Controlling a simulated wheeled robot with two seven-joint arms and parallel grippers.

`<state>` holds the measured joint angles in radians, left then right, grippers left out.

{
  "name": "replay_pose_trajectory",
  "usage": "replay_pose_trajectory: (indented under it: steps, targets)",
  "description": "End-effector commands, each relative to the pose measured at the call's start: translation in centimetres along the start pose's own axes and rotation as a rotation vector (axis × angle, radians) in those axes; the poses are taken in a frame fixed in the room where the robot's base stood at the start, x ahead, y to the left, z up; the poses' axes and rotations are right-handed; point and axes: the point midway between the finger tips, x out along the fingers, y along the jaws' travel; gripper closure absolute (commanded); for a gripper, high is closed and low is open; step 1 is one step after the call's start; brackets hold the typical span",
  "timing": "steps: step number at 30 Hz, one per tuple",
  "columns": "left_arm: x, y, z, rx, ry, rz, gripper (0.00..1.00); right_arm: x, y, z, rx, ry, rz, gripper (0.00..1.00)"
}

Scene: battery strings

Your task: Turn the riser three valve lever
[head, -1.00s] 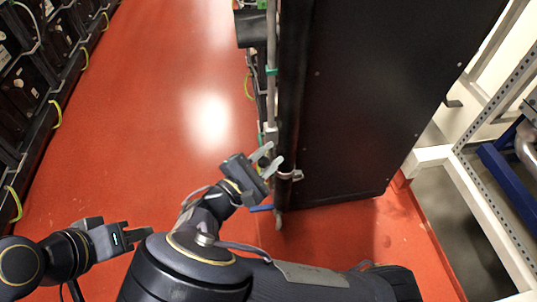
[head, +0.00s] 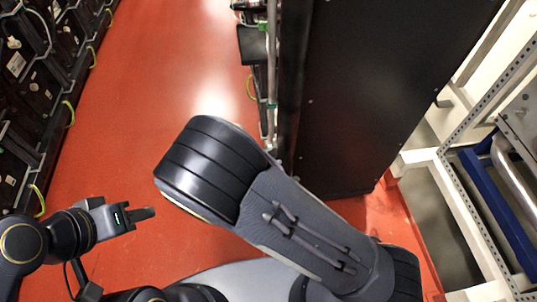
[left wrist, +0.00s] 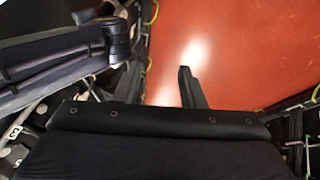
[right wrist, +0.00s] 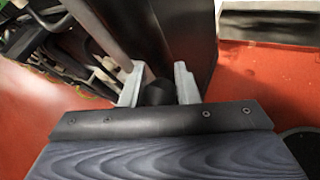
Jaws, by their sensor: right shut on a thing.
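In the right wrist view, my right gripper (right wrist: 157,84) has its two pale fingers closed on a dark rounded piece (right wrist: 158,93). I cannot tell for certain that this piece is the riser three valve lever. A grey riser pipe (right wrist: 93,28) runs down to the left finger. In the head view my right forearm hides this gripper and the lower end of the riser pipe (head: 271,60). My left gripper (head: 138,214) is empty over the red floor at the lower left. In the left wrist view its dark right finger (left wrist: 188,88) stands off centre, apart from the other side.
A tall black cabinet (head: 350,95) stands just right of the riser. Battery racks (head: 30,110) line the left side. A white frame (head: 445,165) with a blue part (head: 497,200) is at the right. The red aisle floor (head: 150,80) is clear.

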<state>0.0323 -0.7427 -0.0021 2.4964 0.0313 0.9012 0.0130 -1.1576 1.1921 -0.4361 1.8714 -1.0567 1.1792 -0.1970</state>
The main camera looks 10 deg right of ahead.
Motion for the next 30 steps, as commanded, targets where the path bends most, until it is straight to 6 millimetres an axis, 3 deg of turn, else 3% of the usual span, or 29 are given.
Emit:
replay_pose_trajectory:
  steps: [15,23,30]
  targets:
    - [-0.3,0.1,-0.2,0.0,0.0,0.0,0.64,0.0,-0.1,-0.2,-0.024,0.017,-0.011,1.0]
    - [0.5,0.2,-0.3,-0.042,-0.088,0.006,0.98,-0.1,-0.1,-0.2,-0.024,0.017,-0.011,1.0]
    - [3.7,0.5,-0.4,-0.196,-0.373,0.024,1.0,-0.1,-0.1,-0.3,-0.024,0.018,-0.011,1.0]
